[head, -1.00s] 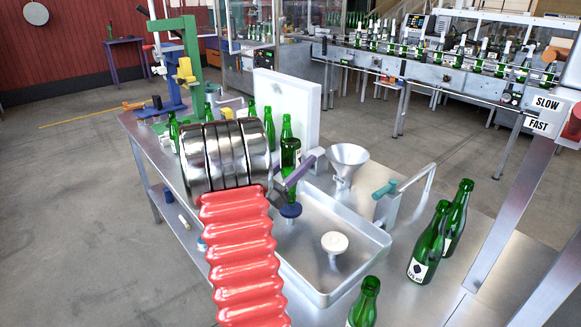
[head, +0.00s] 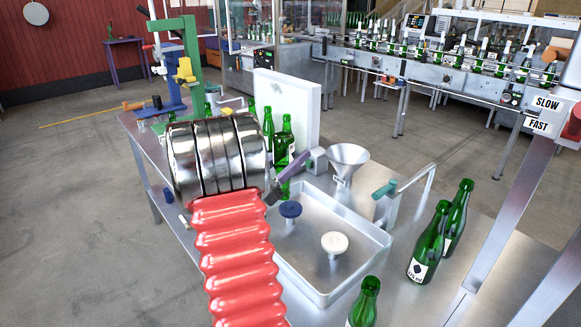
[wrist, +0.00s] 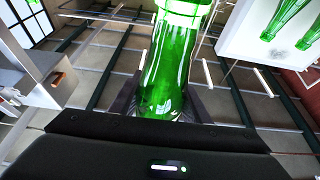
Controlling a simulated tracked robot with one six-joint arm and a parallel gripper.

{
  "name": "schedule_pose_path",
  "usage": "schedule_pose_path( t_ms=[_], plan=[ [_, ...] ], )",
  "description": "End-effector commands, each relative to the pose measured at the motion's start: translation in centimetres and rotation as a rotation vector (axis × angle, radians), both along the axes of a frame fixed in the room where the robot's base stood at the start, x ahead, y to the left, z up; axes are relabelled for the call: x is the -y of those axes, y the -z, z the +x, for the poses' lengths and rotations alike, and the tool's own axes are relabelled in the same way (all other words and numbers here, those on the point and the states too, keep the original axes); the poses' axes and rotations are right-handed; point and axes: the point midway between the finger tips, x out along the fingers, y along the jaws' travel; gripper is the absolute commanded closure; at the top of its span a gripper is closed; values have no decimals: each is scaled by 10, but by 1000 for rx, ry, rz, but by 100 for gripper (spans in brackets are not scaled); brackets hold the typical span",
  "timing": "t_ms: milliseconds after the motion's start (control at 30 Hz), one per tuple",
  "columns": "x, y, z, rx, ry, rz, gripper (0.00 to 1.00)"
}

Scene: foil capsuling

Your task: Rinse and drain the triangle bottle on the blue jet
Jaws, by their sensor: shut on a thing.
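My gripper (wrist: 165,108) is shut on a green bottle (wrist: 166,70); its dark fingers lie on both sides of the glass in the wrist view. A pale band crosses the bottle there, but no triangle mark can be made out. In the head view my arm hides most of the gripper, and green glass (head: 284,188) shows just beyond it, left of and above the blue jet (head: 290,209). The blue jet stands in the metal tray (head: 345,285) with nothing on it. How the held bottle is tilted is unclear.
A white jet (head: 334,242) stands in the tray. A funnel (head: 347,158) and a teal-handled tap (head: 385,190) are behind and right. Dark-labelled bottles (head: 427,245) stand at right, and another bottle (head: 364,303) in front. A white panel (head: 300,100) rises behind.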

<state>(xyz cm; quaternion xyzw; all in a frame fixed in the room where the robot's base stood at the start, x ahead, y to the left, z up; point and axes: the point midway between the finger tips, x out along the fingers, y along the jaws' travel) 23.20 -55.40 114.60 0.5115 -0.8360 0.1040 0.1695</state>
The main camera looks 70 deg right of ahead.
Motion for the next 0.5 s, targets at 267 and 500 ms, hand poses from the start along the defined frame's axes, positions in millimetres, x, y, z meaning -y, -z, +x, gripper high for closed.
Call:
schedule_pose_path(
  t_ms=[267, 500],
  plan=[
    [-13, -15, 7, 1, -2, -2, 86],
    [-23, -27, 12, 1, -1, -2, 86]
  ],
)
